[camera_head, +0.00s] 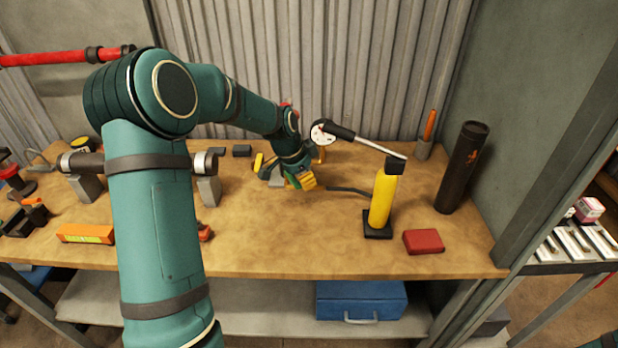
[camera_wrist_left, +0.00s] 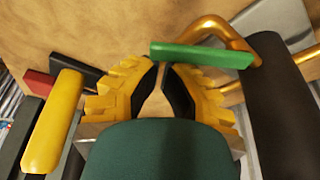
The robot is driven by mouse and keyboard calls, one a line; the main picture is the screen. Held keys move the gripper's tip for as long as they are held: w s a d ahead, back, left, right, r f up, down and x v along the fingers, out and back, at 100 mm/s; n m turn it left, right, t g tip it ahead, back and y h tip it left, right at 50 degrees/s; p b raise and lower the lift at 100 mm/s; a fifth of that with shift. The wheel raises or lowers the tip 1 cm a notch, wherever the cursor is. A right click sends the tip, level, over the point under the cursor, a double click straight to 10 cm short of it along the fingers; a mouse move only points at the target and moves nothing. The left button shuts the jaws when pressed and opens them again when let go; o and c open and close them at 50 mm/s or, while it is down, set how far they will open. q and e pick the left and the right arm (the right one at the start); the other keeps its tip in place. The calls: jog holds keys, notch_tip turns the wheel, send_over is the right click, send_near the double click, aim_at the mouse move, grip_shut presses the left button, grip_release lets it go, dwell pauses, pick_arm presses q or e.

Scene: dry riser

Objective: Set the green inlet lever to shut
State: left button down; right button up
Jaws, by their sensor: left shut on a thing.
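The green inlet lever (camera_wrist_left: 200,55) shows in the left wrist view as a flat green bar lying across the tips of my left gripper (camera_wrist_left: 163,72). The gripper's yellow fingers with black pads are nearly together, shut on the lever. A copper-coloured pipe (camera_wrist_left: 213,24) bends behind the lever's right end. In the head view my left gripper (camera_head: 300,181) is low over the middle of the bench. A small green part of the lever (camera_head: 291,181) shows beside its fingers; my wrist hides most of the inlet fitting. My right gripper does not show.
An orange box (camera_head: 86,233) lies left. The bench (camera_head: 285,250) is clear in front of the gripper.

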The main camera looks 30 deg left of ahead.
aim_at(296, 187)
pick_arm(q)
jog(key=s+m, duration=0.1)
jog(key=m, duration=0.1)
jog(key=s+m+h, duration=0.1)
jog(key=shift+s+a+m+g, duration=0.1)
jog(key=shift+a+m+g, duration=0.25)
jog(key=shift+m+g, duration=0.05)
jog(key=shift+s+a, duration=0.2)
jog(key=shift+s, duration=0.15)
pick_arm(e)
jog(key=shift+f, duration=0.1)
pick_arm(q)
jog(key=shift+s, duration=0.1)
jog(key=shift+s, duration=0.1)
